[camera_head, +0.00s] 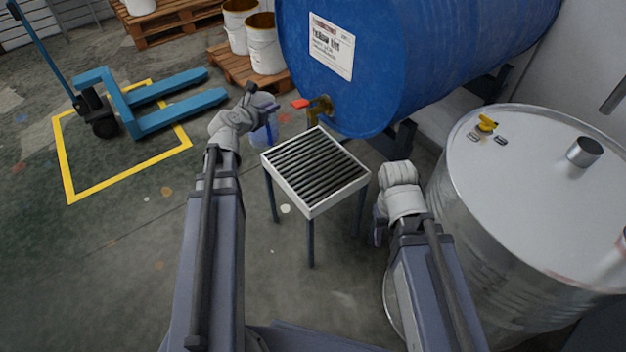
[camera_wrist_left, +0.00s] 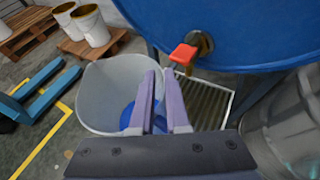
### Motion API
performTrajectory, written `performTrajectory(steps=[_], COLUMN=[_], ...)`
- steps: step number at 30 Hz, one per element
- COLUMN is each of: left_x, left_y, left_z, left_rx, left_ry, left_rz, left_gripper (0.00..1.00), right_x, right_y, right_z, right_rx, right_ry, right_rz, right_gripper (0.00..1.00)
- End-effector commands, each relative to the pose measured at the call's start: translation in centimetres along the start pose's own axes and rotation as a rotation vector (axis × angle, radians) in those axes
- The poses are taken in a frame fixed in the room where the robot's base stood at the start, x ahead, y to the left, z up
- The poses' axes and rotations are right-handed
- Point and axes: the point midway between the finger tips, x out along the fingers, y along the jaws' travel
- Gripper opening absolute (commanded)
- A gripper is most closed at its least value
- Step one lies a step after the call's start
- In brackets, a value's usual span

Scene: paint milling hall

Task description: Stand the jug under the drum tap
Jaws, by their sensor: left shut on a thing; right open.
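The jug (camera_wrist_left: 101,88) is pale, open-topped and has a blue patch low down, partly behind my fingers. My left gripper (camera_wrist_left: 163,103) is shut on its near right side. In the head view the jug (camera_head: 261,137) is partly hidden by my left gripper (camera_head: 266,114), left of the slatted stand (camera_head: 315,168). The brass tap (camera_head: 322,106) with a red handle (camera_head: 300,104) juts from the blue drum (camera_head: 390,60) above the stand's back edge. The jug is beside the tap, not below it. My right gripper (camera_head: 378,228) is open, right of the stand, its fingers partly hidden.
A steel drum (camera_head: 540,190) with a yellow-capped bung stands close to my right arm. A blue pallet jack (camera_head: 160,105) sits at the left inside yellow floor lines. White buckets (camera_head: 266,48) stand on a pallet behind the jug. The stand's slatted top is empty.

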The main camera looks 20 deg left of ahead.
Motion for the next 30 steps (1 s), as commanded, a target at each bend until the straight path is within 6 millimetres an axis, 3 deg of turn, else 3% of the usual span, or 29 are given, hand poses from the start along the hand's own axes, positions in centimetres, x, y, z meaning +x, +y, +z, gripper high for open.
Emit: performTrajectory(steps=[1,9,15,21,30], left_x=[0.9,2.7,3.7,4.1,4.2], left_y=[-0.8,-4.5,-6.7,-8.1,-8.6], left_z=[-3.2,-11.4,-16.3,-19.1,-19.6], left_rx=[0.005,0.049,0.075,0.094,0.101], left_ry=[-0.001,-0.004,-0.009,-0.014,-0.017], left_rz=[-0.013,-0.088,-0.137,-0.168,-0.181], left_gripper=[0.00,0.00,0.00,0.00,0.00], right_x=[3.3,11.5,16.5,19.3,19.9], right_y=[-0.3,-1.1,-1.6,-1.9,-1.9], right_z=[-0.2,-0.7,-1.0,-1.1,-1.2], right_rx=[0.000,-0.002,-0.002,-0.003,-0.003], right_ry=[0.000,0.000,0.000,0.001,0.001], right_rz=[0.001,0.003,0.005,0.006,0.006], right_gripper=[0.50,0.50,0.50,0.50,0.50])
